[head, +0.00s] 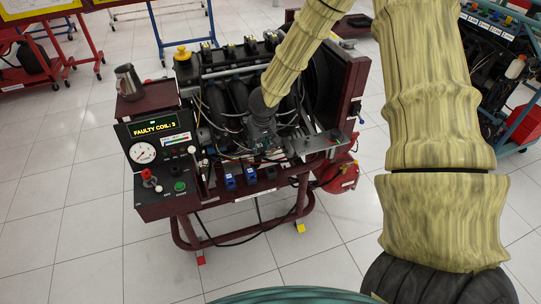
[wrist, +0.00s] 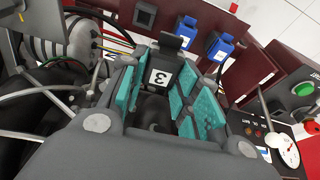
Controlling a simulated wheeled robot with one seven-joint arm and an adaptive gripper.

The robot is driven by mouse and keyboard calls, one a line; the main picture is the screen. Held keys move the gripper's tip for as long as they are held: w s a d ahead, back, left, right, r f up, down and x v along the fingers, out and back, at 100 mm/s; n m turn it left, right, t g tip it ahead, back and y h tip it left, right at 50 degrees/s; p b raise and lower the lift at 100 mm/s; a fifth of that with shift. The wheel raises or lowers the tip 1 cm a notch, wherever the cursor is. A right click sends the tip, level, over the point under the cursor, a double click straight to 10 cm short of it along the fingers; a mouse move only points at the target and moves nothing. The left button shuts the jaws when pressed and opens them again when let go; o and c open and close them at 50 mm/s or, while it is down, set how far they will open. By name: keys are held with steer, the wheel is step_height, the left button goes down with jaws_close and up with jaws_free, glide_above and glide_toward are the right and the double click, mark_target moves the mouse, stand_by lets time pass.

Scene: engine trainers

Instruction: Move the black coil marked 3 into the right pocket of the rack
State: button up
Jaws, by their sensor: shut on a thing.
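The black coil (wrist: 173,66) has a white label with a 3. In the wrist view it sits between the teal pads of my gripper (wrist: 166,88), which is shut on it. In the head view my gripper (head: 262,132) is low at the engine's front, its fingertips and the coil not clear to see. The dark red rack (head: 238,194) is along the stand's front edge and holds two blue coils (head: 251,175), also in the wrist view (wrist: 219,46). Beside them, at the rack's right end, is a dark spot with a pale square (wrist: 144,16); I cannot tell whether it is empty.
The engine (head: 225,95) with hoses and wires is close around my gripper. A control box (head: 160,205) with gauge and a "FAULTY COIL" display stands left of the rack. Open floor lies in front.

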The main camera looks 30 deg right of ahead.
steer(key=d+f+b, duration=0.4)
steer(key=f+b, duration=0.4)
steer(key=shift+d+f+m+b, duration=0.25)
steer(key=shift+d+m+b, duration=0.05)
steer(key=shift+d, duration=0.1)
stand_by(0.4)
steer(key=shift+f+p, duration=0.35)
steer(key=shift+f, duration=0.05)
steer(key=shift+s+x, duration=0.2)
steer(key=shift+x, duration=0.75)
steer(key=shift+s+x, duration=0.2)
steer(key=shift+x, duration=0.7)
stand_by(0.9)
steer(key=shift+a+f, duration=0.1)
steer(key=shift+a, duration=0.05)
steer(key=o, duration=1.5)
steer(key=shift+r+p, duration=1.6)
steer(key=shift+p, duration=1.05)
